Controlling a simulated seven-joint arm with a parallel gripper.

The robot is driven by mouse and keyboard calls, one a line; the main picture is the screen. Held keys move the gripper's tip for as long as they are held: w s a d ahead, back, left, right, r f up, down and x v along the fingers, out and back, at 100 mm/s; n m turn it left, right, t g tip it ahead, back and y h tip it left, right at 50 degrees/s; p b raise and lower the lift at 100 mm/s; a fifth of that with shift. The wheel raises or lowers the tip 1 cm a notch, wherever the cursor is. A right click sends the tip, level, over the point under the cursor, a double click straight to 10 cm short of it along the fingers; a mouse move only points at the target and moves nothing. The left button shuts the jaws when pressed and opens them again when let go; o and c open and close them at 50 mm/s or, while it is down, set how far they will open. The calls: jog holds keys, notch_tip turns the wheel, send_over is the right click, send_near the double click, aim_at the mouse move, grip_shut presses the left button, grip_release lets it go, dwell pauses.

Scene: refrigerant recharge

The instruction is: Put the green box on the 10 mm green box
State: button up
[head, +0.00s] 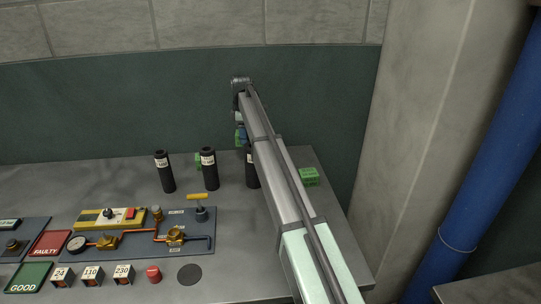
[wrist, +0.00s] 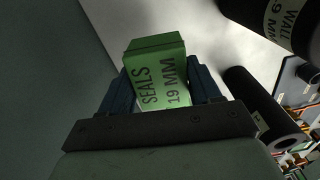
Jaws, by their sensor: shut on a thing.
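My gripper (wrist: 163,85) is shut on a green box (wrist: 160,75) labelled "SEALS 19 MM", with a blue finger on each side. In the head view the held box (head: 238,139) shows as a small green patch, partly hidden, at my gripper (head: 242,134) above the table's back edge. A second green box (head: 308,177) sits on the table to the right of my arm. A third green thing (head: 198,161) shows partly behind the black tubes. The print on these two is too small to read, so I cannot tell which is the 10 mm box.
Black tubes (head: 209,169) stand along the back of the table (head: 120,180); one is partly hidden by my arm. A panel with brass valves (head: 175,236) lies in front of them. GOOD (head: 27,277) and FAULTY (head: 50,243) pads are at left. A wall is behind.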

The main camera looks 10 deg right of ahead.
jog(key=d+r+m, duration=0.1)
jog(key=d+r, duration=0.1)
jog(key=d, duration=0.7)
notch_tip(320, 180, up, 3)
jog(key=n, duration=0.2)
send_over(308, 173)
jog(key=shift+w+d+f, duration=0.1)
jog(key=shift+w+f, duration=0.05)
jog(key=shift+f, duration=4.55)
jog(key=shift+f, duration=0.1)
jog(key=o, duration=1.1)
jog(key=shift+c, duration=0.2)
